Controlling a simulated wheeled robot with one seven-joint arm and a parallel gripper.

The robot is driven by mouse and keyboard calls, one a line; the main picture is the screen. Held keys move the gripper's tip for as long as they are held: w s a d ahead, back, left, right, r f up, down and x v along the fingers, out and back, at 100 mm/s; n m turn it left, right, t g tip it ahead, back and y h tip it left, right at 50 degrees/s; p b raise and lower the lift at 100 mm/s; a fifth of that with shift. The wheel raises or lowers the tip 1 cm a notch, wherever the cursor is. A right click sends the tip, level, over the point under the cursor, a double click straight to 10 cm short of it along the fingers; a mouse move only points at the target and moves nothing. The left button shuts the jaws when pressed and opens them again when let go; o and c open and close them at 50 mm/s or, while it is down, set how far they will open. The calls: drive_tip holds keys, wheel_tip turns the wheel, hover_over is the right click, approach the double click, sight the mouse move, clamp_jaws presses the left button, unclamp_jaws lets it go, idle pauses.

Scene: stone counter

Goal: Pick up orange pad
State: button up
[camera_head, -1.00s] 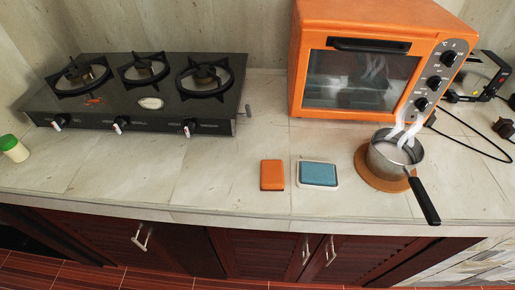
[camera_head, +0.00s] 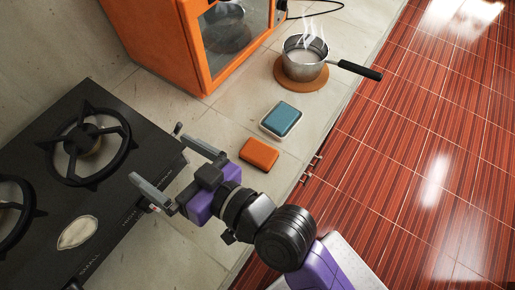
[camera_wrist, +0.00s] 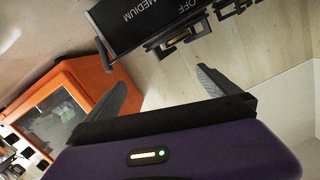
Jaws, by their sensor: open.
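The orange pad (camera_head: 259,153) lies flat on the counter in the head view, a small rounded block. A blue pad with a white edge (camera_head: 282,120) lies just beyond it, apart from it. My gripper (camera_head: 160,162) is open and empty, to the left of the orange pad and above the counter by the stove's edge. Its two fingers are spread and point away from the pad. In the wrist view the open fingers (camera_wrist: 165,95) face the stove and the wall, and the orange pad is not in sight there.
A black stove (camera_head: 75,185) is close by my fingers. An orange oven (camera_head: 170,45) stands behind, also in the wrist view (camera_wrist: 75,95). A steaming pot (camera_head: 303,62) sits on a round brown mat (camera_head: 290,86), its handle over the counter edge. The red floor (camera_head: 420,150) is clear.

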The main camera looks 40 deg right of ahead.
drive_tip(key=w+a+r+n+g+y+p, duration=0.2)
drive_tip(key=w+a+r+n+g+y, duration=0.35)
drive_tip(key=a+r+n, duration=0.45)
drive_tip(key=n+g+h+p, duration=0.4)
drive_tip(key=n+g+h, duration=0.6)
drive_tip(key=n+h, duration=0.15)
hover_over(259, 151)
wheel_tip(259, 151, down, 15)
drive_tip(key=shift+s+a+f, duration=0.1)
drive_tip(key=shift+f, duration=0.05)
drive_tip(key=shift+s+f, duration=0.1)
drive_tip(key=shift+f, duration=0.2)
drive_tip(key=shift+f+p, duration=0.7)
drive_tip(key=shift+f, duration=2.9)
drive_tip(key=c, duration=1.3)
drive_tip(key=shift+r, duration=0.2)
